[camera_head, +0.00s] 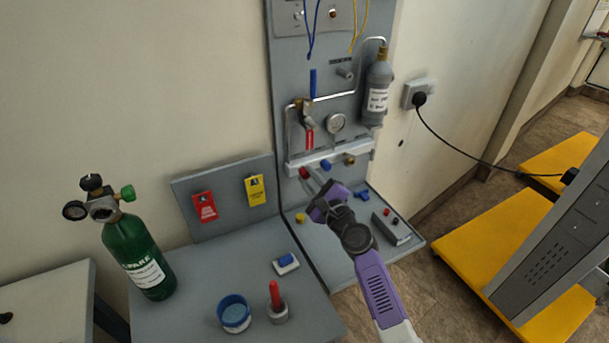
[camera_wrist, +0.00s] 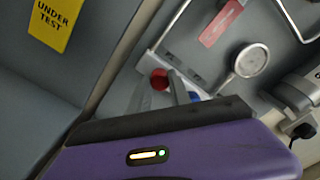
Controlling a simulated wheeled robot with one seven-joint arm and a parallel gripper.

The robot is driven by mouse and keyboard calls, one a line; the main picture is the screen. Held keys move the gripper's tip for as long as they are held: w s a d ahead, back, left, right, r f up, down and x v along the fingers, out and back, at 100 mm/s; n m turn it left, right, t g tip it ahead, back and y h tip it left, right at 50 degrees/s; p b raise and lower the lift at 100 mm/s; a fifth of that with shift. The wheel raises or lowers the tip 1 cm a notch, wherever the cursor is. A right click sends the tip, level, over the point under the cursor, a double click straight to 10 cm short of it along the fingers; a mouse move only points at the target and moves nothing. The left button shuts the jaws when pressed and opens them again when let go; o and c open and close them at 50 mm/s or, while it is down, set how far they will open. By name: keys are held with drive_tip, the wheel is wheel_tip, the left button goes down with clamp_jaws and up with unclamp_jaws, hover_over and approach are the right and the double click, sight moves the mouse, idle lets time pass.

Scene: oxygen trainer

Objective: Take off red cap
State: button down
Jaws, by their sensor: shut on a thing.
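The red cap (camera_head: 305,172) is at the left end of the light grey manifold bar on the upright panel. It also shows in the wrist view (camera_wrist: 160,79), between the tips of my gripper's grey fingers. My gripper (camera_head: 312,180) reaches up to the bar from the lower right and is shut on the red cap. The cap appears to be at its place on the bar; whether it is still seated on its port is hidden by the fingers. A blue cap (camera_head: 326,164) and a brass fitting (camera_head: 349,159) sit to its right on the bar.
A green cylinder (camera_head: 139,258), a blue-topped pot (camera_head: 234,314) and a red tool in a holder (camera_head: 275,298) stand on the left bench. A grey block (camera_head: 391,229) lies on the panel's shelf.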

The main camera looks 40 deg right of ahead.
drive_tip(key=shift+f+n+b, duration=0.2)
drive_tip(key=shift+n+b, duration=0.25)
drive_tip(key=shift+n, duration=0.15)
drive_tip(key=shift+r+n+b, duration=0.15)
drive_tip(key=shift+n+b, duration=0.15)
drive_tip(key=shift+n, duration=0.8)
drive_tip(key=shift+n+b, duration=0.65)
drive_tip(key=shift+n, duration=1.05)
